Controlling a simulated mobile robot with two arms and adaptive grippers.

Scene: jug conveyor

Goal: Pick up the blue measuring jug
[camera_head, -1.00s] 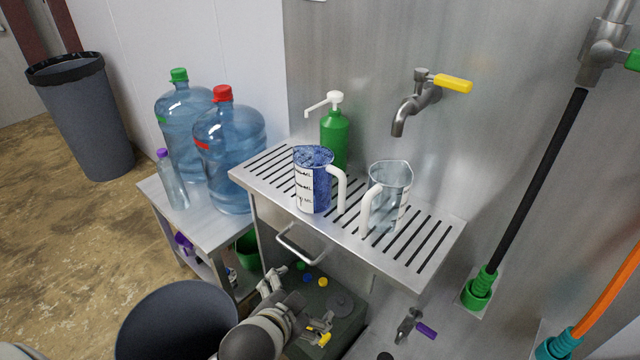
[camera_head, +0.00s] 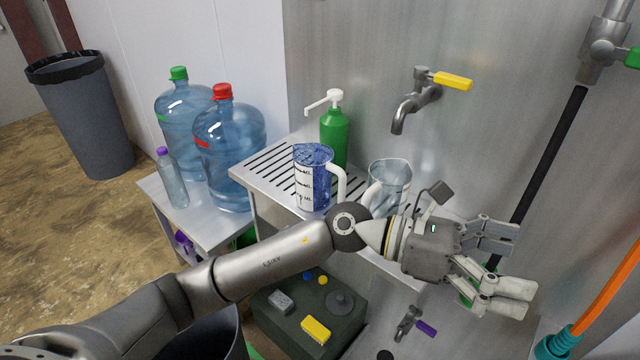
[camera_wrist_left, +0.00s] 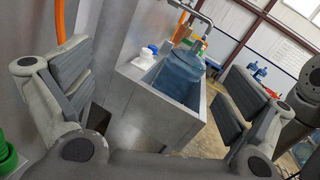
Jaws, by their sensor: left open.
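The blue measuring jug (camera_head: 312,180) stands upright on the slatted metal shelf (camera_head: 262,178), its white handle toward the right. A clear measuring jug (camera_head: 391,180) stands to its right, partly hidden behind my left arm. My left gripper (camera_head: 517,268) is open and empty, to the right of both jugs and past the shelf's right end, pointing right. In the left wrist view its two open fingers (camera_wrist_left: 150,95) frame a metal sink with a large blue bottle, and no measuring jug shows there. My right gripper is not in view.
A green pump bottle (camera_head: 334,135) stands behind the blue jug. A tap with a yellow handle (camera_head: 452,82) juts from the wall above. Large water bottles (camera_head: 229,150) stand on a low table at left. A dark box (camera_head: 350,326) with a sponge sits below.

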